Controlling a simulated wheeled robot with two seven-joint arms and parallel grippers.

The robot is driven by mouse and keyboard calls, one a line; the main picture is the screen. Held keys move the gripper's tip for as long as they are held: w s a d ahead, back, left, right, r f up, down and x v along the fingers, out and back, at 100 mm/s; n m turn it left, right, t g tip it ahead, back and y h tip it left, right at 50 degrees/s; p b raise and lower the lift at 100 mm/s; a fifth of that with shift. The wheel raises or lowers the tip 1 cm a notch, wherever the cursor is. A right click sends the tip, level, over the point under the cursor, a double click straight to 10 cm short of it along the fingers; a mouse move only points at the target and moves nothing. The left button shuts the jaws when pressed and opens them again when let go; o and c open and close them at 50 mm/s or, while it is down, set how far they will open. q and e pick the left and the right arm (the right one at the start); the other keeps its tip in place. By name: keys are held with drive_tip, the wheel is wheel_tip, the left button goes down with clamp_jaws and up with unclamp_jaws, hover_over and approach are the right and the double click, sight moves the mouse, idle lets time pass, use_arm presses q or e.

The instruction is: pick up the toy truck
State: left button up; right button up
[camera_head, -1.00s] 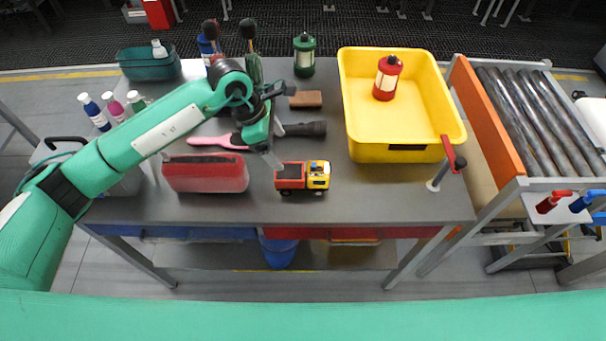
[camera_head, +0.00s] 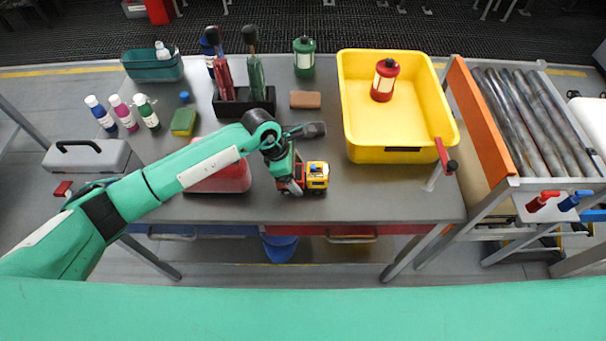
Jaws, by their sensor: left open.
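The toy truck (camera_head: 317,176) stands upright near the front middle of the grey table, with a yellow cab at its right end and a red bed at its left. My left gripper (camera_head: 293,187) is low over the truck's left end and covers part of the red bed. The jaws are open. I cannot tell whether a finger touches the truck. My right gripper is not in view.
A yellow tray (camera_head: 452,128) with a red lantern (camera_head: 384,80) stands to the right. A red box (camera_head: 222,181) lies under my left arm. A flashlight (camera_head: 308,130) and a brown block (camera_head: 305,99) lie behind the truck. The table right of the truck is clear.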

use_arm(q)
drive_tip(key=c, duration=1.2)
drive_tip(key=shift+o, duration=0.2)
wheel_tip(320, 180, up, 20)
drive_tip(key=b, duration=0.6)
drive_tip(key=shift+b, duration=0.45)
